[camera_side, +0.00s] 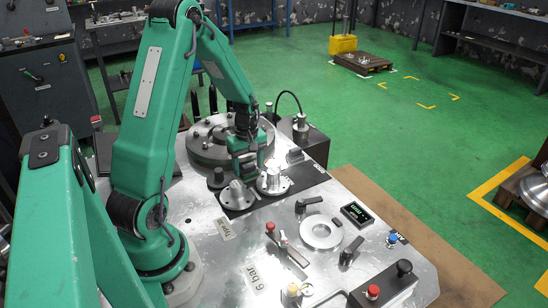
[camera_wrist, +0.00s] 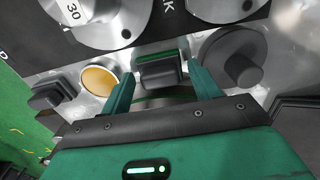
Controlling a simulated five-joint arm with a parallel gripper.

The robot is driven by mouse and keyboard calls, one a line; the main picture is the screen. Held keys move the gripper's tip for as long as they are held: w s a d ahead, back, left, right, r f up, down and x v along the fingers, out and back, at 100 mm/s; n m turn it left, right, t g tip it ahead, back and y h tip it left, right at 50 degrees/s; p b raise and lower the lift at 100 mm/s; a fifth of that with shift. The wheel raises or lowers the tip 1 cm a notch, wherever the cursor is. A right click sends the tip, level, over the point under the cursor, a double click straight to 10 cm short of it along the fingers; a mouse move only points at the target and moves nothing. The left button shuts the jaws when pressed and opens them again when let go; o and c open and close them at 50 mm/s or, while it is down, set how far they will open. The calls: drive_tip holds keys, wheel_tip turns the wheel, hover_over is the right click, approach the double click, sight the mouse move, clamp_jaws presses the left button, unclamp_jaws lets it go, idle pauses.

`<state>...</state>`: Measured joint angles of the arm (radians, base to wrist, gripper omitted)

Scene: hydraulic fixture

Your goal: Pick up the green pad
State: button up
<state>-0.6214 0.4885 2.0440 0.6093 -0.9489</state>
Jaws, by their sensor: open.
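My green gripper (camera_side: 247,168) hangs low over the fixture plate, near the metal knobs. In the wrist view its two green fingers stand apart and open (camera_wrist: 161,76). A dark block with a thin green strip (camera_wrist: 158,56) lies between and just beyond the fingertips; the strip may be the green pad. I cannot tell whether the fingers touch the block. In the side view I cannot pick out the pad; my gripper may hide it.
Two round metal knobs (camera_side: 272,182) stand on a black panel close to my gripper. A yellow-orange disc (camera_wrist: 98,80) and a dark round knob (camera_wrist: 235,62) flank the fingers.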

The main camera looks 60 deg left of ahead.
sight(249, 165)
drive_tip(key=shift+f, duration=0.4)
drive_tip(key=c, duration=0.8)
drive_tip(key=shift+o, duration=0.2)
drive_tip(key=shift+r, duration=0.1)
drive_tip(key=shift+r, duration=0.75)
wheel_tip(249, 165, up, 2)
drive_tip(key=shift+r, duration=0.15)
drive_tip(key=w+d+r, duration=0.1)
drive_tip(key=d+r, duration=0.6)
drive_tip(key=d, duration=0.4)
drive_tip(key=shift+d, duration=0.35)
